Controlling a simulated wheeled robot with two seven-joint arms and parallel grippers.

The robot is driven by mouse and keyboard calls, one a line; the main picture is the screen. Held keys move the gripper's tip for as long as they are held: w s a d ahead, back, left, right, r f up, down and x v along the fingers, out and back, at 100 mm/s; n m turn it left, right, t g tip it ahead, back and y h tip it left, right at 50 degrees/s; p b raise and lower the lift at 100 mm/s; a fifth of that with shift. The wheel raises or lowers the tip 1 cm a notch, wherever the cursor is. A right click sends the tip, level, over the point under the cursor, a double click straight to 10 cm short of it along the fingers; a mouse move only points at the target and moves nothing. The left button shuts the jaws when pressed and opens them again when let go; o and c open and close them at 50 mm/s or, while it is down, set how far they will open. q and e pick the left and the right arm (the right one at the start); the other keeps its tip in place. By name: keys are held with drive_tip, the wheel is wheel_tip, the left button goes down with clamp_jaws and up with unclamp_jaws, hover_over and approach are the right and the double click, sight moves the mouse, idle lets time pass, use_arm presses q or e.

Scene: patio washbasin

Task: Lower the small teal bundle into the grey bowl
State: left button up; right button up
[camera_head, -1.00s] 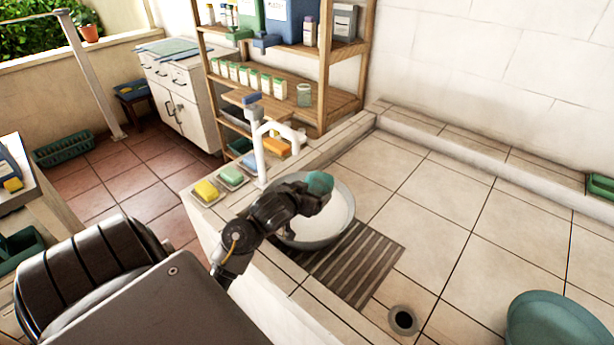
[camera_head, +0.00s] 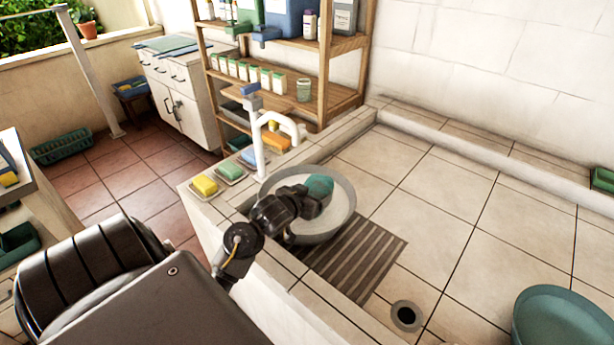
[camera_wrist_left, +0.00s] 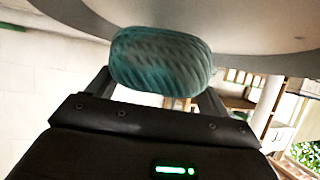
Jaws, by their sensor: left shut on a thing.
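The small teal bundle (camera_head: 320,187) is rounded, and in the left wrist view (camera_wrist_left: 160,62) it shows slanted ridges. My left gripper (camera_head: 308,197) is shut on it, with one dark finger on each side. In the head view the bundle lies within the outline of the grey bowl (camera_head: 349,215), towards its far side. Whether it touches the bowl's bottom cannot be told. The bowl also shows as a grey curved surface behind the bundle in the left wrist view (camera_wrist_left: 235,30). My gripper hides part of the bowl's inside. My right gripper is not in view.
A white tap (camera_head: 262,150) rises just behind the bowl. Yellow (camera_head: 205,186) and green (camera_head: 230,170) soaps sit on dishes to the left. A slatted drainer (camera_head: 365,262) and drain hole (camera_head: 406,315) lie in front; a teal basin (camera_head: 560,318) stands front right. Tiles between are clear.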

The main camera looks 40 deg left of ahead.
use_arm(q)
drive_tip(key=shift+f+b, duration=1.95)
drive_tip(key=shift+f, duration=1.05)
drive_tip(key=shift+s+f, duration=0.1)
drive_tip(key=shift+f, duration=0.05)
